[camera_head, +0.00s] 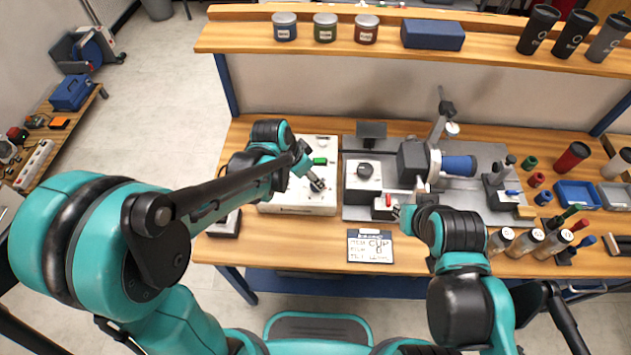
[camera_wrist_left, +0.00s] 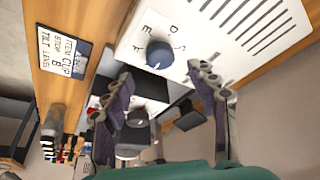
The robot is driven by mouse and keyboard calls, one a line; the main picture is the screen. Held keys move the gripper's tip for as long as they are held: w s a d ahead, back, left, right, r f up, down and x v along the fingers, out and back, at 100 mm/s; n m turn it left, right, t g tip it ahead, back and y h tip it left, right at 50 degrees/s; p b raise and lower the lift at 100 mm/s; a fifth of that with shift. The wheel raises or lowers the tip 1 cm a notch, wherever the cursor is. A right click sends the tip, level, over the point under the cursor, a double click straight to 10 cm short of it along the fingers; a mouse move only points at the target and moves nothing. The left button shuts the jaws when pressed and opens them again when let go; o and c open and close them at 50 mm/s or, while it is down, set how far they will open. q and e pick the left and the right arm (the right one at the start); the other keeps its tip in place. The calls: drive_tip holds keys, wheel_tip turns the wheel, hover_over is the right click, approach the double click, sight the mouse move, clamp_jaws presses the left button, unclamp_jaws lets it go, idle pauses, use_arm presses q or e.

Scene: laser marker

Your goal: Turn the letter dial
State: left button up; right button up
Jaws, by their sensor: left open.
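The letter dial (camera_wrist_left: 160,53) is a dark round knob on the white box (camera_wrist_left: 215,30), with printed letters around it, in the left wrist view. In the head view the white box (camera_head: 298,205) stands left of the middle of the bench, and my arm or gripper hides the dial. My left gripper (camera_head: 318,185) is over the box. In the left wrist view its fingers (camera_wrist_left: 165,85) are spread apart and empty, with the dial just beyond the gap between them. My right gripper (camera_head: 404,213) is near a red switch; its fingers are too small to judge.
A card (camera_head: 370,246) with handwriting lies at the bench's front edge. A grey machine plate (camera_head: 355,212) with a knob box (camera_head: 363,185) and a clamped blue cup (camera_head: 458,165) is to the right. A green button (camera_head: 320,160) is on the white box. Bottles and trays fill the right end.

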use_arm(q)
drive_tip(key=b+x, duration=0.1)
drive_tip(key=x, duration=0.5)
drive_tip(key=shift+b, duration=0.4)
drive_tip(key=c, duration=1.2)
